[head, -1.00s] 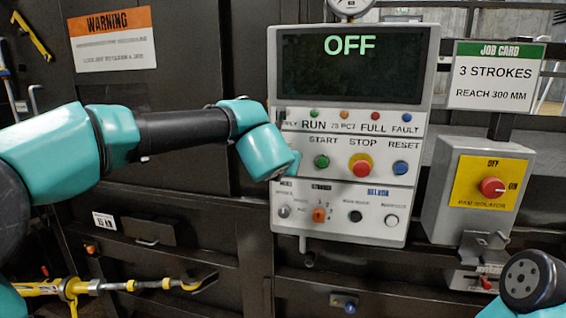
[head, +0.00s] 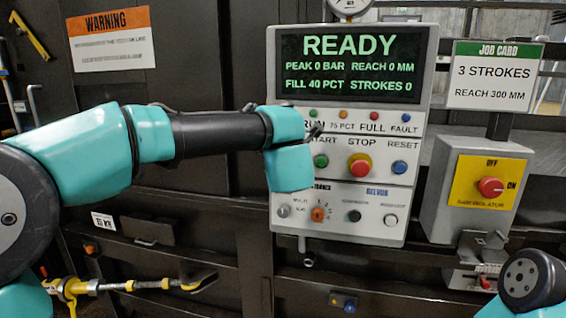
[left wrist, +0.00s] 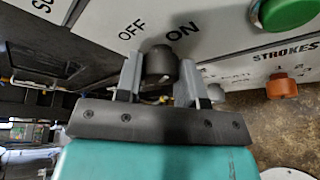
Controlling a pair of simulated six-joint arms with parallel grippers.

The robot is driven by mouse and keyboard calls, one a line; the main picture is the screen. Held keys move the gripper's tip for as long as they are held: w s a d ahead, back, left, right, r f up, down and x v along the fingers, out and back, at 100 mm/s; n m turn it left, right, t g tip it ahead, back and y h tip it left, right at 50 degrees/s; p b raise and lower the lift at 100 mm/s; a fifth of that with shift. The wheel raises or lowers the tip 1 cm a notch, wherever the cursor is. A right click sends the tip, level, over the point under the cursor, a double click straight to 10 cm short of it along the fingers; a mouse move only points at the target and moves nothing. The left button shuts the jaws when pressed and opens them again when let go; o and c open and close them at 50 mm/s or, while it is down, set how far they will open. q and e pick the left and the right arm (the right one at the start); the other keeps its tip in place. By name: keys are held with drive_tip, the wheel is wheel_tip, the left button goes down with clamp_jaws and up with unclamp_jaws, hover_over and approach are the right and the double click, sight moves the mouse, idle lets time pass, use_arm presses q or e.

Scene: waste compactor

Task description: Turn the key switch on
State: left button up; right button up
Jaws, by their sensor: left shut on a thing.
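The key switch (left wrist: 160,60) is a dark round knob under the printed OFF and ON labels in the left wrist view. My left gripper (left wrist: 159,80) is shut on it, one grey finger on each side. In the head view my left wrist covers the switch at the left of the control panel (head: 340,225). The display (head: 350,65) reads READY, with peak 0 bar, reach 0 mm, fill 40 pct and strokes 0. My right gripper is not in view; only part of my right arm shows at the lower right.
The green start button (head: 321,161), red stop button (head: 361,166), blue reset button (head: 399,167) and orange strokes selector (head: 318,214) sit close to my left wrist. A yellow-faced isolator box (head: 487,182) with a red knob stands to the right, below the job card (head: 492,77).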

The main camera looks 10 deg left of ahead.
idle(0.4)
use_arm(q)
drive_tip(key=o, duration=0.9)
drive_tip(key=v, duration=1.7)
drive_tip(key=shift+s+d, duration=0.15)
drive_tip(key=shift+s, duration=0.1)
drive_tip(key=shift+f, duration=0.1)
